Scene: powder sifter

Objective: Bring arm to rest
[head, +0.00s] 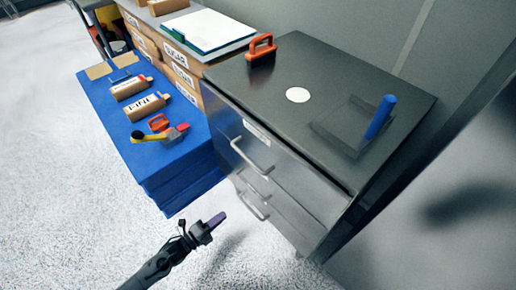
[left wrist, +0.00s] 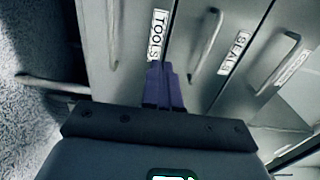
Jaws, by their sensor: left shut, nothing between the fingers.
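My left gripper (head: 215,221) is over the pale floor in the head view, in front of the grey drawer cabinet (head: 335,75) and to the right of the blue stack's near corner. Its purple fingers are together with nothing between them. In the left wrist view the shut fingers (left wrist: 164,88) point at drawer fronts. One drawer label reads TOOLS (left wrist: 158,36) and another looks like SEAL (left wrist: 234,53). No contact with the cabinet is clear. My right gripper is not in view.
The cabinet's drawer handles (head: 250,156) stick out towards my arm. On its top are a red-handled object (head: 261,48), a white disc (head: 297,95) and a blue upright piece (head: 379,118). The blue stack (head: 178,180) carries packets and tools. Open floor (head: 70,215) lies at left.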

